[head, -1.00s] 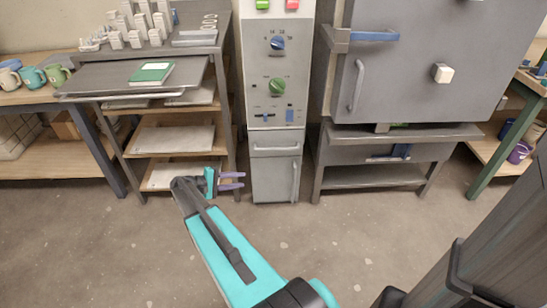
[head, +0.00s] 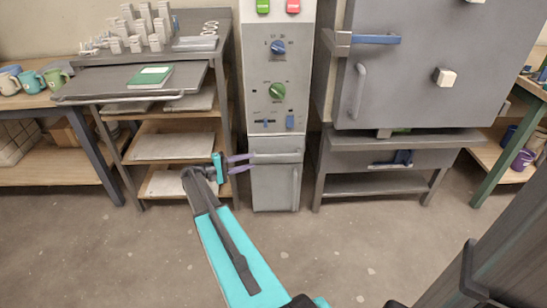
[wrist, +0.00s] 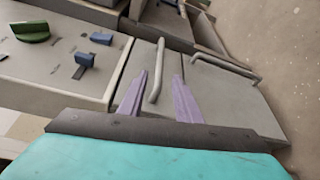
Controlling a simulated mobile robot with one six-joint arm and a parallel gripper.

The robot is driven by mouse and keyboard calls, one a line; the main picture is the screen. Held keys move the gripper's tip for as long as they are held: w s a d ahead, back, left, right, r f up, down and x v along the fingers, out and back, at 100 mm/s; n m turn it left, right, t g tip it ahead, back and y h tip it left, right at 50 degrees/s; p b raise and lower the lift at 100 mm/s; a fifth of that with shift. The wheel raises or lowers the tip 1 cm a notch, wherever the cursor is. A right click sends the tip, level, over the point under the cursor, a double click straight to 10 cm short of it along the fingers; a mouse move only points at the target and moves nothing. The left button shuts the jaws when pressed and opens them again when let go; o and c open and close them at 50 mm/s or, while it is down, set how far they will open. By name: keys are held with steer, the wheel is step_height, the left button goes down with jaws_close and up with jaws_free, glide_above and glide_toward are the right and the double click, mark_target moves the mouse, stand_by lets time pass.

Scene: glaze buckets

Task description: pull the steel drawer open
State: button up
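The steel drawer (head: 262,145) is the narrow grey front below the control panel, and it looks shut. Its bar handle (head: 278,157) runs across the front. My gripper (head: 249,163) is at the left end of this handle, its two purple fingers apart and pointing right. In the wrist view, the handle (wrist: 157,68) lies lengthwise between the lines of the open fingers (wrist: 160,75), with a gap on each side. The drawer front (wrist: 138,65) shows beside it. I cannot tell how far the fingertips are from the front.
A cabinet door (head: 273,186) with an upright handle is below the drawer. The control panel (head: 278,70) with knobs is above. A shelf rack (head: 172,146) stands close on the left, and a kiln stand (head: 330,165) on the right. The floor in front is clear.

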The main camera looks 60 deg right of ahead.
mark_target(270, 156)
steer(key=b+x, duration=0.1)
steer(key=x, duration=1.2)
steer(key=shift+r+b, duration=0.1)
steer(key=shift+b, duration=0.25)
steer(key=shift+c, duration=0.4)
jaws_close()
